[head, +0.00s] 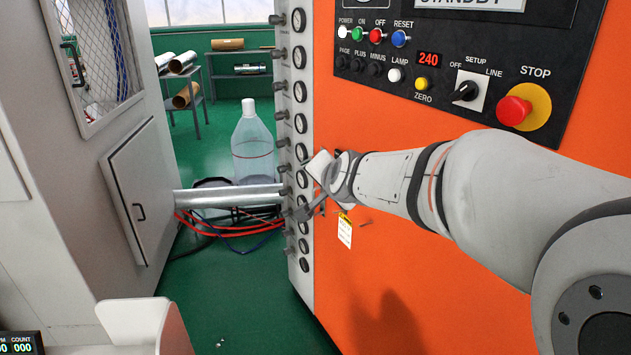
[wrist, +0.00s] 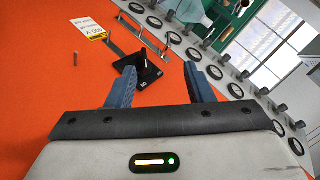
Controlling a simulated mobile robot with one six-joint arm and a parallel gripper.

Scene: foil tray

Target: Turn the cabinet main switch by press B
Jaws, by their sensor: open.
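In the wrist view a black rotary switch (wrist: 148,71) on a dark square plate sits on the orange cabinet face (wrist: 45,85). I take it to be the main switch. It lies ahead of my gripper (wrist: 160,72), between the fingertips but closer to the left one. My gripper is open and empty. The left fingertip overlaps the switch's edge in the picture; I cannot tell whether they touch. In the head view my gripper (head: 313,193) is at the cabinet's left edge and the switch cannot be made out there.
A yellow-and-white tag (head: 345,230) hangs beside the switch, and a thin metal bar (wrist: 140,35) stands close to it. A column of gauges and knobs (head: 300,120) runs down the cabinet edge. The control panel (head: 450,45) with a red stop button (head: 513,110) is above my arm.

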